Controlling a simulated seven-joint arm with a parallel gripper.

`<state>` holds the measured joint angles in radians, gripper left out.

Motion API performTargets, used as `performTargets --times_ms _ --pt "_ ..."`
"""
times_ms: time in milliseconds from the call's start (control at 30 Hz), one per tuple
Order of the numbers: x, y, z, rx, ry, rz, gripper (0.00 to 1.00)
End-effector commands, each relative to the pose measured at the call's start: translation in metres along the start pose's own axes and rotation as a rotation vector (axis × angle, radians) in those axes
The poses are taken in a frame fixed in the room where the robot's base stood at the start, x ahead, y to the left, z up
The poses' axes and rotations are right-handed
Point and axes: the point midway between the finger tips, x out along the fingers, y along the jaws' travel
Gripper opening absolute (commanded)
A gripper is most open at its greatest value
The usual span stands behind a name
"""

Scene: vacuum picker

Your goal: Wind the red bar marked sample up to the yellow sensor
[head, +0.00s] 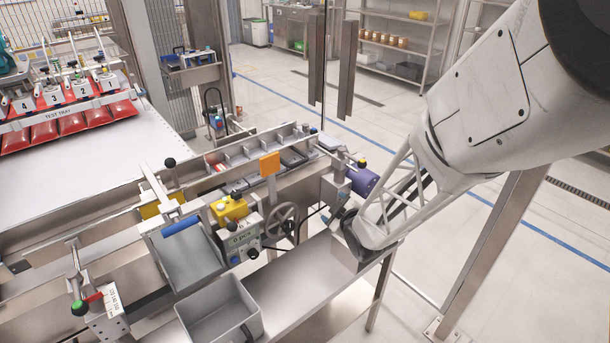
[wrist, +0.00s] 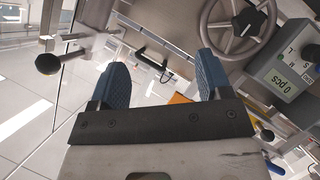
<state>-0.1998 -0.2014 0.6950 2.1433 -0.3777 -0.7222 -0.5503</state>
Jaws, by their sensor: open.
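A grey handwheel (head: 283,222) with a dark hub sits on the front of the machine in the head view. It also shows at the upper right of the wrist view (wrist: 233,43). A yellow box (head: 229,208), possibly the sensor, sits left of the wheel above a grey counter reading "0 pcs" (wrist: 284,80). I cannot make out a red bar marked sample in either view. My gripper (wrist: 162,80) is open and empty, its blue fingers apart. The wheel lies beyond and right of its right finger, not between the fingers.
An orange plate (head: 269,164) stands above the wheel, and a purple cylinder (head: 363,180) juts out at its right. A grey bin (head: 221,312) stands below on the steel ledge. A test tray (head: 62,117) with red packs is far left.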

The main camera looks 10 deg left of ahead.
Motion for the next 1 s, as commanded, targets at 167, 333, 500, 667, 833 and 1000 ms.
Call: performTargets --times_ms 167,333,500,667,833,1000 --pt "0.029 -0.043 0.001 -0.085 0.16 0.004 0.72" --pt "0.043 -0.08 0.002 -0.146 0.301 0.019 0.72" --pt "0.049 -0.11 0.005 -0.186 0.405 0.033 0.72" --pt "0.049 -0.127 0.008 -0.205 0.463 0.046 0.72" --pt "0.049 -0.132 0.009 -0.211 0.483 0.05 0.72" --pt "0.049 -0.131 0.009 -0.211 0.483 0.05 0.72"
